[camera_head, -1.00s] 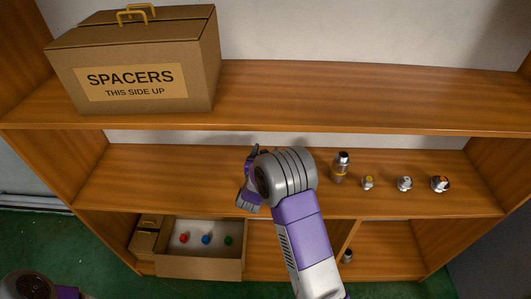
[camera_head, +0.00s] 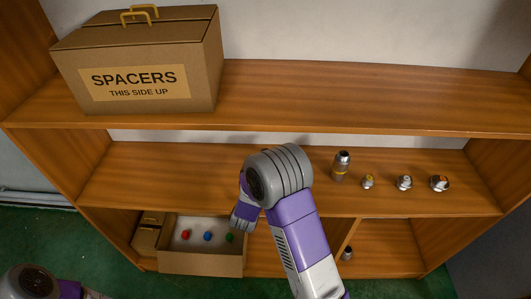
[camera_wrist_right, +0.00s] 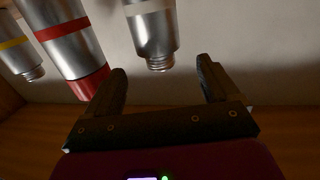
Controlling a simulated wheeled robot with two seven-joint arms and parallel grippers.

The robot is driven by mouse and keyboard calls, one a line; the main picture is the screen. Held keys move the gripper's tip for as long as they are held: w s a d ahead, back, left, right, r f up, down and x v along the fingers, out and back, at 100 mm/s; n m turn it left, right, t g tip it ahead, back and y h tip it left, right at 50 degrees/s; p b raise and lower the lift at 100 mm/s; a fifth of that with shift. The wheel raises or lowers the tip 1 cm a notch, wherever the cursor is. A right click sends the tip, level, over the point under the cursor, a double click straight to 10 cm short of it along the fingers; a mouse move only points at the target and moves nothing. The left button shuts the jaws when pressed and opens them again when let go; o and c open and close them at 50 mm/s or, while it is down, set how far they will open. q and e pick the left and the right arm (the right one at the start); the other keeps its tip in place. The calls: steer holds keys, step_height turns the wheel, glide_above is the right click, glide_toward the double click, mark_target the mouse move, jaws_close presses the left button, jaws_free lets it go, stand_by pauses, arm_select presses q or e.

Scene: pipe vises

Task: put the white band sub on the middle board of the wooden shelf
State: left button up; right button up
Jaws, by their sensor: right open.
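The white band sub (camera_wrist_right: 152,30) is a silver cylinder with a pale band and a narrow threaded end. In the right wrist view its threaded end lies just beyond and between the fingertips of my right gripper (camera_wrist_right: 162,72), which is open and empty. A red-banded sub (camera_wrist_right: 68,45) and a yellow-banded sub (camera_wrist_right: 17,48) are left of it there. What the white one rests on is out of frame. In the head view my right forearm and wrist cover part of the middle board (camera_head: 135,175), hiding the fingers and the white sub. My left gripper is out of view.
A SPACERS box (camera_head: 150,60) sits on the top board. Below is an open carton (camera_head: 200,262) with red, blue and green pieces. The middle board's left part is clear.

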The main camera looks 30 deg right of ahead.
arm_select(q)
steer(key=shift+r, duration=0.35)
arm_select(e)
steer(key=v, duration=0.5)
steer(key=shift+w, duration=0.1)
